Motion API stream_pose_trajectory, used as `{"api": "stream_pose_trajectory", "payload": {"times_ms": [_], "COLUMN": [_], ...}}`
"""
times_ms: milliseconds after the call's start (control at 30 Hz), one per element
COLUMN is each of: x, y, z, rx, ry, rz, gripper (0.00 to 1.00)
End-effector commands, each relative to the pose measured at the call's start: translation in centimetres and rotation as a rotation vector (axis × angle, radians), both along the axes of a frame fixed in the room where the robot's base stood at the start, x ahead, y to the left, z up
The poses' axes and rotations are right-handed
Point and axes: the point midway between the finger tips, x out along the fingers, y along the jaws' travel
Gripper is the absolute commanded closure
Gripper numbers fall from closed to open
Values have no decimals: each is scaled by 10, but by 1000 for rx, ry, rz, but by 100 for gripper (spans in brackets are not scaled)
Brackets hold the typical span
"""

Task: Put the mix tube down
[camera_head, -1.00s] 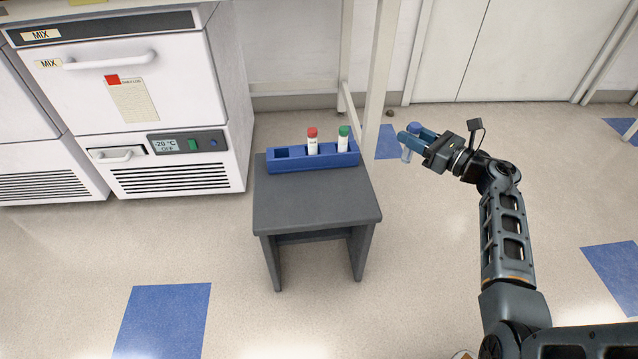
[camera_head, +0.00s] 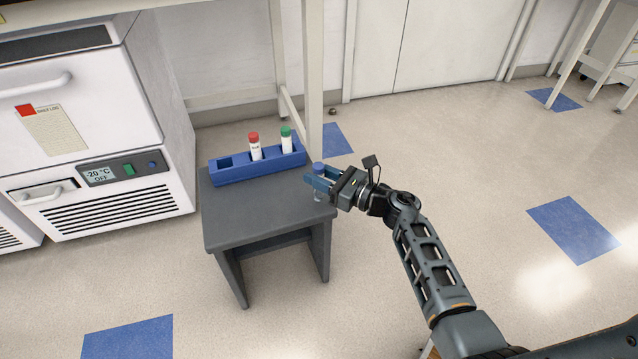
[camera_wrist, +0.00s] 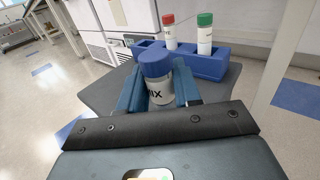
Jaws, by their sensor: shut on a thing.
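The mix tube has a blue cap (camera_head: 318,168) and a clear body; in the wrist view the tube (camera_wrist: 160,88) shows a white label ending in "IX". My gripper (camera_head: 318,180) is shut on it and holds it upright by the right edge of the grey stool (camera_head: 250,217). Whether the tube is above the stool top or just beside it is hard to tell. A blue rack (camera_head: 262,170) stands along the back of the stool. It holds a red-capped tube (camera_head: 254,146) and a green-capped tube (camera_head: 286,139). Its left slot (camera_head: 226,163) is empty.
A white freezer (camera_head: 105,160) with a display reading -20 °C OFF stands left of the stool. A bench leg (camera_head: 312,80) rises behind the rack. The front of the stool top is bare. Open floor (camera_head: 450,160) lies to the right.

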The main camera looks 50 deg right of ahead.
Motion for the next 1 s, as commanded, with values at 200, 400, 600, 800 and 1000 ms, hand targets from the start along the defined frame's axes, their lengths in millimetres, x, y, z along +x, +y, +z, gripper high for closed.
{"api": "stream_pose_trajectory", "payload": {"times_ms": [200,400,600,800,1000], "x": [0,0,0,0,0], "y": [0,0,0,0,0], "z": [-20,-20,-22,-22,-22], "rx": [0,0,0,0,0], "ry": [-1,-1,0,0,0], "rz": [1,1,1,1,1], "gripper": [97,97,60,42,42]}}
